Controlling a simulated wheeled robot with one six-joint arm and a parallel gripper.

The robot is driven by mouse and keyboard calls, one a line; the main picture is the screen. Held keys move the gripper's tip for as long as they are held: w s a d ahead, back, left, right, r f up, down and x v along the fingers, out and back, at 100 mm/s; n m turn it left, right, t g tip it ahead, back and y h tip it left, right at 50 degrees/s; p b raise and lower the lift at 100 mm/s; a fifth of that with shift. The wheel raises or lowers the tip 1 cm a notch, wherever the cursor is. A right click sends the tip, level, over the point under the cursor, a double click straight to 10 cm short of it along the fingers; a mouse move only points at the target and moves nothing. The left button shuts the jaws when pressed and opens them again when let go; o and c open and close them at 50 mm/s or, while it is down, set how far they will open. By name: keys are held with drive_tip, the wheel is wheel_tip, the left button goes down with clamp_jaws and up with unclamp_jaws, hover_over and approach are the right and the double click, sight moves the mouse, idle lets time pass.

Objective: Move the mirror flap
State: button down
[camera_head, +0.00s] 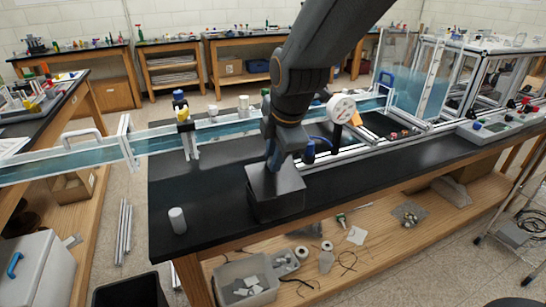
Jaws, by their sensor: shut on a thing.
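My gripper (277,160) points down over the black bench, at the top of a dark block-shaped box (275,203). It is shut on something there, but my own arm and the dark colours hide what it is. I cannot pick out the mirror flap for certain. A tilted clear blue-tinted panel (415,80) with a blue handle (387,80) stands on the metal extrusion frame (440,75) at the right. My gripper is apart from that panel.
A long white rail with teal panels (70,157) crosses behind my gripper. A white cylinder (178,220) stands at the bench's front left. A round white-faced gauge (341,108) stands close right of my arm. A control box (500,127) lies at the far right. The bench (215,225) is clear between cylinder and box.

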idle(0.5)
drive_tip(key=c, duration=1.6)
unclamp_jaws()
drive_tip(key=shift+o, duration=0.2)
drive_tip(key=shift+d, duration=0.1)
drive_tip(key=shift+r, duration=0.1)
drive_tip(key=p+v, duration=0.6)
drive_tip(key=v, duration=0.2)
drive_tip(key=shift+s+r+p, duration=0.2)
drive_tip(key=shift+s+p, duration=0.1)
drive_tip(key=shift+s, duration=0.25)
drive_tip(key=shift+d, duration=0.15)
drive_tip(key=b+v, duration=0.1)
drive_tip(key=v, duration=0.6)
drive_tip(key=shift+s+r+b, duration=0.2)
drive_tip(key=shift+r+b, duration=0.15)
